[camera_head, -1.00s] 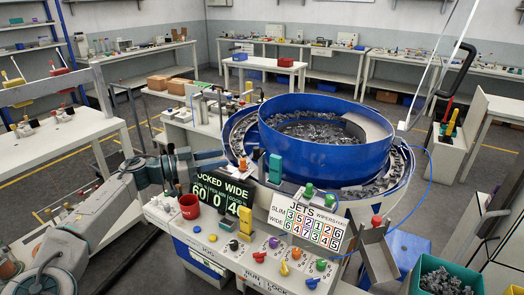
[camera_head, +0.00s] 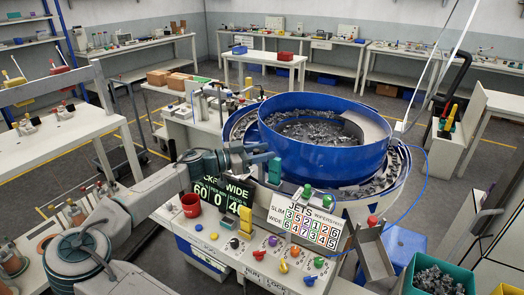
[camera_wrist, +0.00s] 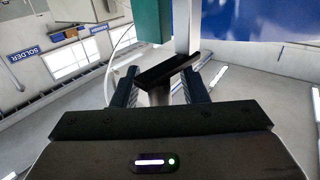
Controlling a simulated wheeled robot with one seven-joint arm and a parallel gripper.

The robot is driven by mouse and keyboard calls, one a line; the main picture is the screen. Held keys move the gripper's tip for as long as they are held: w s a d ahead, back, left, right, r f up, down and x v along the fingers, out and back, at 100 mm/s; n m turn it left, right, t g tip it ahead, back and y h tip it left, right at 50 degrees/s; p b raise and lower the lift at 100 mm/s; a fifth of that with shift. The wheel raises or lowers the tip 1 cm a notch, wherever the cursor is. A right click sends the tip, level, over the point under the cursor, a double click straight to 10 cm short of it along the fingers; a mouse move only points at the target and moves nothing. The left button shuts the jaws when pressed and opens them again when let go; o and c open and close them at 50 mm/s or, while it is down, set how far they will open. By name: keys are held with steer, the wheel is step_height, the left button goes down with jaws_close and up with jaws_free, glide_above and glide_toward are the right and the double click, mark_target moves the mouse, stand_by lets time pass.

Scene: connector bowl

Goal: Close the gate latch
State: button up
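A teal-green upright block (camera_head: 275,170) stands at the blue bowl's near rim, right of the green-lettered display; I take it to be part of the gate latch, but cannot tell for sure. In the wrist view a green block (camera_wrist: 152,25) shows at the top, with a dark tilted bar (camera_wrist: 166,69) below it beside a pale post. My gripper (camera_head: 263,157) is just left of the teal block in the head view. In the wrist view its two dark fingers (camera_wrist: 160,92) stand apart around the near side of the bar; contact cannot be told.
The blue bowl (camera_head: 310,148) full of grey parts is behind my gripper. The JETS board (camera_head: 305,222) stands to the right.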

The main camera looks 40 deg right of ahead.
jaws_close()
